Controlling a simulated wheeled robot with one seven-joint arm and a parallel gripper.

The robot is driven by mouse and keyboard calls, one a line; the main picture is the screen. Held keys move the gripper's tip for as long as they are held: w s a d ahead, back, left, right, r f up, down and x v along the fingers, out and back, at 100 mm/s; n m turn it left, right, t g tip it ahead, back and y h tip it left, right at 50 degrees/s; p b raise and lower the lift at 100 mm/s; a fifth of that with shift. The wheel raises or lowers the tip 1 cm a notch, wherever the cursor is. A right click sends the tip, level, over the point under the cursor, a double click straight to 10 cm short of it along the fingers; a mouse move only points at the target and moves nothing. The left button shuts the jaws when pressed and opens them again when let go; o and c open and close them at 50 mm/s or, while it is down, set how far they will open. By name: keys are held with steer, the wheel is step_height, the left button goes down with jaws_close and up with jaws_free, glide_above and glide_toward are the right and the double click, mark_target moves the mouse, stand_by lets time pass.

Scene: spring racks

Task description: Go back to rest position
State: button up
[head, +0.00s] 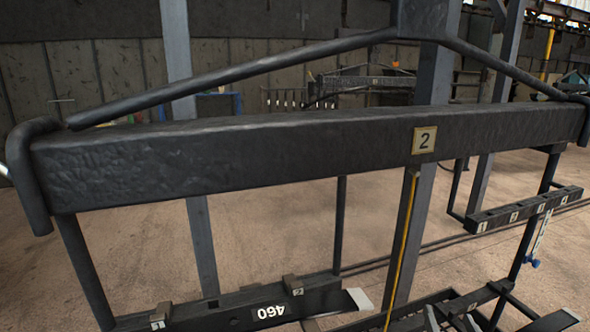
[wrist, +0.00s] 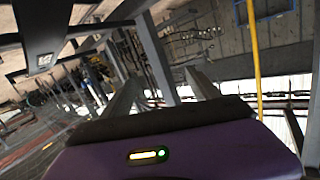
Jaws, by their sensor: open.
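My gripper (wrist: 163,78) shows in the wrist view. Its purple body fills the bottom, and two grey fingers stand apart above it with nothing held between them. It is open and empty. The wrist view is tilted. The gripper cannot be made out in the head view. A dark rack (head: 240,155) with a thick top beam marked "2" crosses the head view close in front. A dark rack part with a small label (wrist: 44,60) is at the upper left of the wrist view, apart from my gripper.
A yellow vertical rod (head: 403,245) hangs below the beam. Grey posts (head: 178,60) stand behind. Bare floor (head: 270,230) shows between the bars. A yellow rod (wrist: 254,60) also stands right of my gripper.

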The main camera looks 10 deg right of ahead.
steer(key=s+a+n+y, duration=0.2)
steer(key=s+a, duration=0.6)
steer(key=s, duration=0.3)
steer(key=s+a+f+n+y, duration=0.1)
steer(key=s+a+n+y, duration=0.1)
steer(key=s+a, duration=0.6)
steer(key=s+a+n+y+b, duration=0.1)
steer(key=s+a+n+y, duration=0.2)
steer(key=s+a, duration=0.5)
steer(key=s, duration=0.7)
steer(key=shift+s+a+f, duration=0.15)
steer(key=shift+s+f, duration=0.1)
steer(key=shift+s, duration=0.15)
